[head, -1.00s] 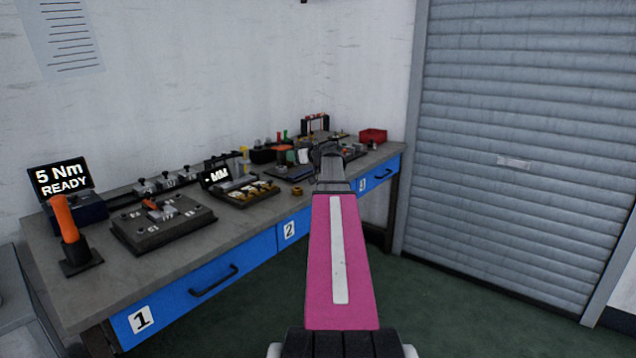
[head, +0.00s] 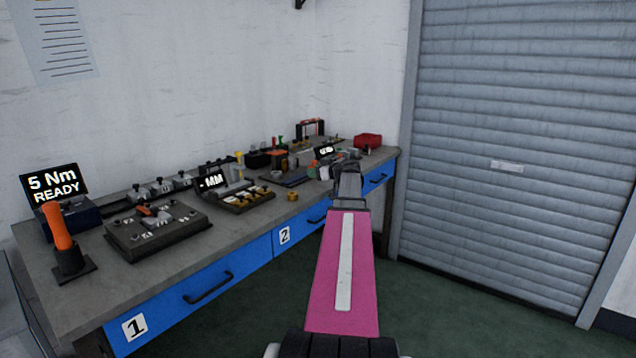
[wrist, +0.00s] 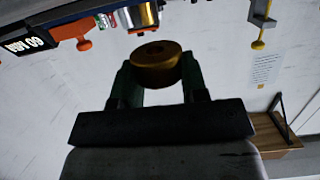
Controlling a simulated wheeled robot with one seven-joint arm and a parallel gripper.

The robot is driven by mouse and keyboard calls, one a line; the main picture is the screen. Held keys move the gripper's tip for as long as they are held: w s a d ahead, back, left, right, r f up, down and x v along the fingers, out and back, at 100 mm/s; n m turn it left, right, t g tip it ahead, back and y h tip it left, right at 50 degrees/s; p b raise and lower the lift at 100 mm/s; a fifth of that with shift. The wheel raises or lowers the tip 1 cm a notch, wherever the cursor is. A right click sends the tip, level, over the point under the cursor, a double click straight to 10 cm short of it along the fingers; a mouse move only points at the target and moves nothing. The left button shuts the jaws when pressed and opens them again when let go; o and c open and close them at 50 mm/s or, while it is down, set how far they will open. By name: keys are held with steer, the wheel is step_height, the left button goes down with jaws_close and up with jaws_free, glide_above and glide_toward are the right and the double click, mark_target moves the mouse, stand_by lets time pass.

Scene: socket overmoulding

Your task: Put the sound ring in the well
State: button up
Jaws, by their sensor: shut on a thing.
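My gripper (wrist: 155,80) is shut on a brass-coloured ring (wrist: 156,60) with a small hole in its top, held between two dark green fingers in the wrist view. The ring is off the bench. In the head view my gripper (head: 347,172) is at the right part of the bench, mostly hidden by my own arm, and the held ring cannot be made out. A second brass ring (head: 292,196) sits on the bench's front edge. Which fixture holds the well I cannot tell; a brass and silver cylinder (wrist: 143,15) shows beyond the held ring in the wrist view.
The grey bench (head: 165,262) carries a dark fixture plate (head: 150,238), an orange-handled driver (head: 58,228), a tray of brass pieces (head: 240,200), a small lit display (head: 325,151) and a red bin (head: 368,141). The floor before the roller shutter (head: 500,180) is clear.

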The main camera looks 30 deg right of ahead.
mark_target(318, 187)
steer(key=shift+s+d+f, duration=0.1)
steer(key=shift+d+f, duration=0.3)
steer(key=shift+d, duration=0.2)
steer(key=shift+f, duration=1.8)
steer(key=shift+f, duration=0.1)
steer(key=o, duration=1)
steer(key=shift+f, duration=0.1)
